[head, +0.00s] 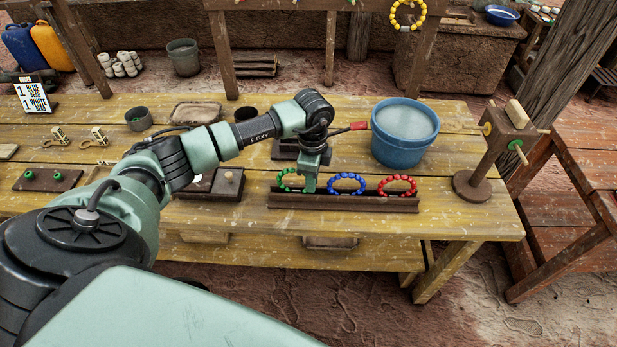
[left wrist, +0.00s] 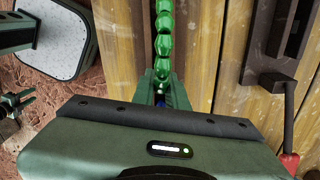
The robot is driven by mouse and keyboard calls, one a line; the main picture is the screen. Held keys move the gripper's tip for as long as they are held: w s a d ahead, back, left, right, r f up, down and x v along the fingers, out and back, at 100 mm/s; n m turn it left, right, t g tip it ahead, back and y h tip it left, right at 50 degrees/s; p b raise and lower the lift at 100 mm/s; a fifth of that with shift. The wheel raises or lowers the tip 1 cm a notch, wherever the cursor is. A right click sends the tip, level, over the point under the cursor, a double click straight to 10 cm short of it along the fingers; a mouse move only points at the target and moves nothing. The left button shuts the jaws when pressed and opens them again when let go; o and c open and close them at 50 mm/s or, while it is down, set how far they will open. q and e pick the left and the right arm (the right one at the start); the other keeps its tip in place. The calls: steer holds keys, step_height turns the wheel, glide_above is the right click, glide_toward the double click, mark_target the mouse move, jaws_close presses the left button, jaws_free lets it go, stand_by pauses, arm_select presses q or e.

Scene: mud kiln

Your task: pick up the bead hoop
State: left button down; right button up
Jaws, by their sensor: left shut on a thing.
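A green bead hoop (head: 285,180) stands at the left end of a dark wooden rack (head: 345,203) on the yellow table. My left gripper (head: 309,186) points down at the hoop's right side and is shut on it. In the left wrist view the green beads (left wrist: 163,35) run up from between the fingers. The hoop's lower part is hidden by the rack's front edge, so I cannot tell if it is clear of the slot. A blue bead hoop (head: 347,184) and a red bead hoop (head: 397,186) stand to its right in the rack. My right gripper is not in view.
A blue bucket (head: 402,150) stands behind the rack. A wooden stand with pegs (head: 490,150) is at the table's right end. Trays (head: 228,184) lie left of the rack. A yellow bead hoop (head: 407,26) hangs at the back. Bare table (head: 460,210) shows right of the rack.

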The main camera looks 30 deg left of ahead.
arm_select(q)
step_height(320, 180, up, 19)
steer(key=b, duration=0.3)
stand_by(0.6)
